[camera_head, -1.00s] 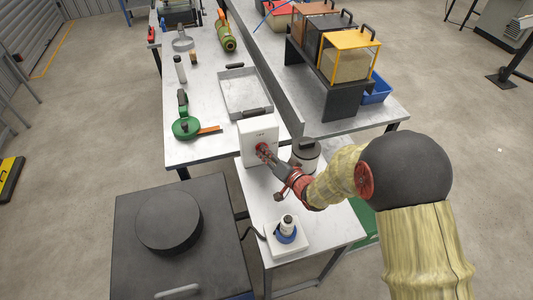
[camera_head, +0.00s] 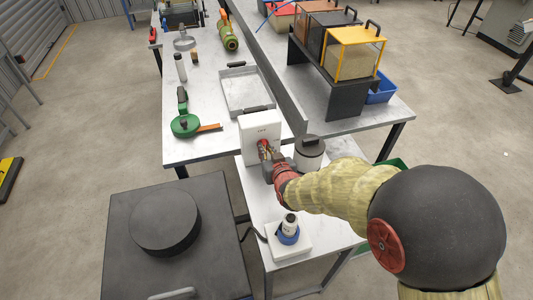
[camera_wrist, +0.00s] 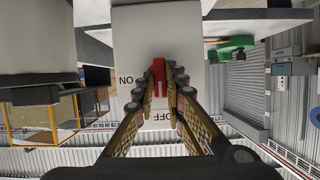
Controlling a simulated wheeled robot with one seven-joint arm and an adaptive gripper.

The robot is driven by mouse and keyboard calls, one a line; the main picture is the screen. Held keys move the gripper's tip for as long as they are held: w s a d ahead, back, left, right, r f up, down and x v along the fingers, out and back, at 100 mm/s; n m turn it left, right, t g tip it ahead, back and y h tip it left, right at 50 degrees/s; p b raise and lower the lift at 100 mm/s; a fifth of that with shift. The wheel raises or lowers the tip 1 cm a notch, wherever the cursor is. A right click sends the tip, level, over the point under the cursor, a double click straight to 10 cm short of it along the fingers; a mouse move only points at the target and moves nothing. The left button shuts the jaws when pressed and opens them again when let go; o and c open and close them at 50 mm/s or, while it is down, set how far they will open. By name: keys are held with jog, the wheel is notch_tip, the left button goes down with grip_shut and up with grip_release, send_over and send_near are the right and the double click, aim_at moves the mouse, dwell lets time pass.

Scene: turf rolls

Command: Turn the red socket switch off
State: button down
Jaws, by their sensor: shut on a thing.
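The red socket switch (camera_wrist: 158,75) is on the front face of an upright white box (camera_head: 261,128). In the wrist view its long handle points up and down, with the word ON to its left and OFF below it. My gripper (camera_wrist: 161,84) is shut on the red switch, one finger on each side of the handle. In the head view my gripper (camera_head: 265,149) reaches the box from the front, and most of the switch is hidden behind the fingers.
A grey-and-black canister (camera_head: 309,153) stands close right of the box. A white block with a blue-ringed plug (camera_head: 288,232) lies nearer on the small table. A metal tray (camera_head: 246,90) and a green tool (camera_head: 187,124) lie behind on the bench.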

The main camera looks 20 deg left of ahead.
jog(key=shift+f, duration=0.1)
dwell(0.4)
jog(key=c, duration=1.9)
grip_release()
jog(key=shift+o, duration=0.3)
notch_tip(320, 180, up, 10)
jog(key=shift+r, duration=0.1)
